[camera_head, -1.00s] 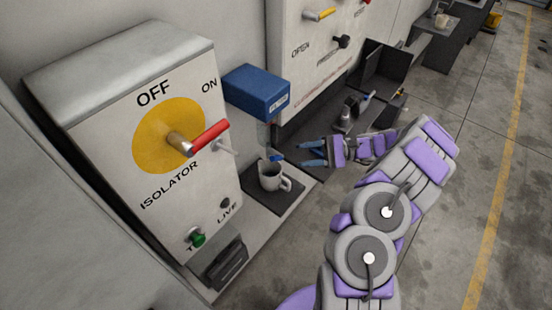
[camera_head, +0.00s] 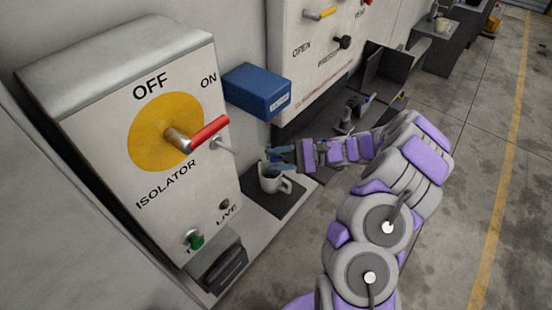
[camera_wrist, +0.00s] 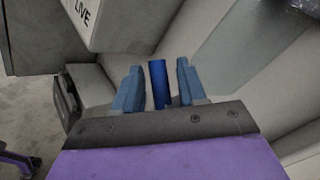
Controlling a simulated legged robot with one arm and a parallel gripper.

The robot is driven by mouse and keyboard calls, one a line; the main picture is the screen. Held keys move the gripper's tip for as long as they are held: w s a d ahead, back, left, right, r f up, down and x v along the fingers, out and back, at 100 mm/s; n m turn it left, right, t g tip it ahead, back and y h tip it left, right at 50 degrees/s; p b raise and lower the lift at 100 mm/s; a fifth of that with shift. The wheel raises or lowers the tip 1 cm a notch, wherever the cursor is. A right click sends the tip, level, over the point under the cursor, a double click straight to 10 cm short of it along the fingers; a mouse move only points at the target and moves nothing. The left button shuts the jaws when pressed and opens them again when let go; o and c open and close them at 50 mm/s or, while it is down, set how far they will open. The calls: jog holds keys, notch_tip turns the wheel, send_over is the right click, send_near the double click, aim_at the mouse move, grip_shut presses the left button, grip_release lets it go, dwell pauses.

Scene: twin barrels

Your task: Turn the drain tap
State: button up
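A blue tank (camera_head: 256,92) is fixed to the wall beside the isolator box. My gripper (camera_head: 275,160) is below the tank, just above a grey mug (camera_head: 272,180). In the wrist view, a blue cylindrical handle (camera_wrist: 158,84), apparently the drain tap's, stands between the two blue fingers of my gripper (camera_wrist: 157,88). The fingers are open, with a gap on each side of the handle. In the head view my fingers overlap the tap area, so the handle cannot be told apart there.
The isolator box (camera_head: 100,130) with its red lever (camera_head: 208,134) is left of my gripper. The mug stands on a dark mat (camera_head: 285,205). A panel with a yellow lever (camera_head: 320,13) and dark bins (camera_head: 385,75) are behind. The floor at right is clear.

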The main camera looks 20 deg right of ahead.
grip_shut()
jog(key=shift+w+r+m+y+p, duration=0.1)
jog(key=shift+r+m+y+p, duration=0.15)
jog(key=shift+p, duration=0.35)
jog(key=shift+w+d+m+t+y+p, duration=0.1)
jog(key=shift+d+m+t+y+p, duration=0.15)
jog(key=shift+m+y+p, duration=0.6)
jog(key=shift+o, duration=0.4)
grip_release()
jog(key=shift+r, duration=0.1)
jog(key=shift+b, duration=0.45)
